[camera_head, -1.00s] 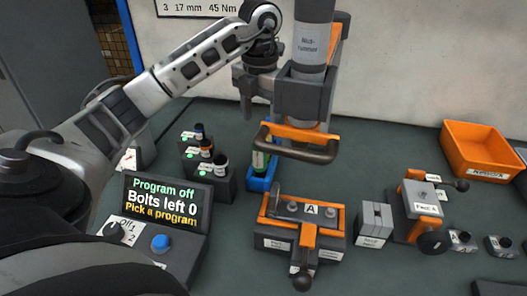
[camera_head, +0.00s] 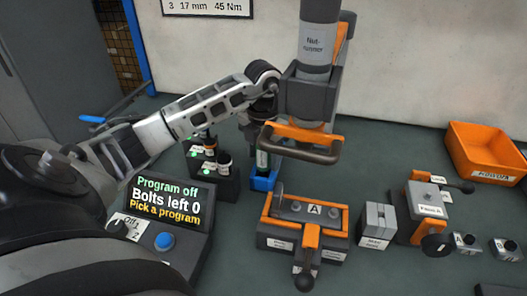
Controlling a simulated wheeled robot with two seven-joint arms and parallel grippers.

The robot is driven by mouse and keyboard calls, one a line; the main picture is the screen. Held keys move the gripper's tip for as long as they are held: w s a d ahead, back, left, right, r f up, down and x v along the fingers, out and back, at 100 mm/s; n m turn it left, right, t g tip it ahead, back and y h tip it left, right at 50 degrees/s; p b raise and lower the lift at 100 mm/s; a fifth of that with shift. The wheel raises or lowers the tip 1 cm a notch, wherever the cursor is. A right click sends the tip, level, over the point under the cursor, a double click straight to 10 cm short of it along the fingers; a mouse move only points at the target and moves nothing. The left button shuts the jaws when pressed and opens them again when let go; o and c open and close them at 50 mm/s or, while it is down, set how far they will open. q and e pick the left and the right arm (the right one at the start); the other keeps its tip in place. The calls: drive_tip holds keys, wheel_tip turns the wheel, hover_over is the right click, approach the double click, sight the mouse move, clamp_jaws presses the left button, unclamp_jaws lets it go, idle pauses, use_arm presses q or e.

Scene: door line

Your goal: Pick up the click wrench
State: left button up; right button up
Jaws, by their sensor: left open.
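A slim dark bar with a blue grip (camera_head: 92,118) shows at the left behind my left arm. It looks like the click wrench, but the arm covers part of it and I cannot tell what it rests on. My left gripper (camera_head: 254,138) is open, pointing down beside the hanging nutrunner (camera_head: 316,50), well to the right of the blue grip. Its fingers are dark and partly lost against the nutrunner's orange handle. Below it, a dark and green upright piece stands in a blue holder (camera_head: 263,181). My right gripper is out of view.
The program box (camera_head: 165,203) reads "Program off, Bolts left 0". A dark rack (camera_head: 226,185) holds several sockets. Fixture A (camera_head: 282,228), a grey block (camera_head: 376,226), another clamp fixture (camera_head: 425,200) and an orange bin (camera_head: 485,150) stand to the right. Bare bench lies between fixtures and wall.

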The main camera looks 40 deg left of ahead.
use_arm(q)
drive_tip(key=shift+r, duration=0.1)
drive_tip(key=c, duration=1.1)
